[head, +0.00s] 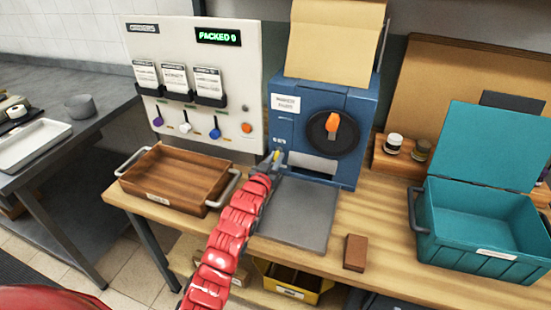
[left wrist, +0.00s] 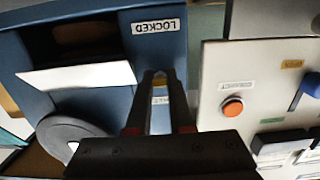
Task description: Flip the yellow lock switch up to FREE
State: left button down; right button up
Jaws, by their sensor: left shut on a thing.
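The blue machine (head: 347,105) stands at the back of the bench, with a round black dial and an orange handle (head: 333,122) on its front. My left gripper (head: 279,158) is at the lower left of that front, shut on the small yellow lock switch (head: 276,154). In the left wrist view the fingers (left wrist: 160,82) point at the blue panel, and the switch is mostly hidden between them. A LOCKED label (left wrist: 159,26) appears upside down beyond the fingertips. A smaller label (left wrist: 160,100) shows between the fingers. The switch's exact position is hidden. My right gripper is out of view.
A white panel (head: 245,75) with coloured knobs and an orange button (head: 246,127) stands close left. A wooden tray (head: 155,190) lies below it. A grey mat (head: 298,225), a brown block (head: 355,252) and an open teal box (head: 470,210) occupy the bench.

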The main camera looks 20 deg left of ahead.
pick_arm(q)
jog(key=shift+r+g+p, duration=0.35)
jog(key=shift+r+g, duration=0.4)
jog(key=shift+g, duration=0.25)
jog(key=shift+r+g, duration=0.2)
jog(key=shift+g, duration=0.6)
jog(key=shift+r+g, duration=0.2)
jog(key=shift+g, duration=0.7)
jog(key=shift+w+r+g, duration=0.1)
jog(key=shift+r+g, duration=0.05)
jog(key=shift+g, duration=0.7)
jog(key=shift+w+r+g, duration=0.1)
jog(key=shift+r+g, duration=0.05)
jog(key=shift+g, duration=0.7)
jog(key=c, duration=0.8)
grip_release()
jog(key=shift+f, duration=0.1)
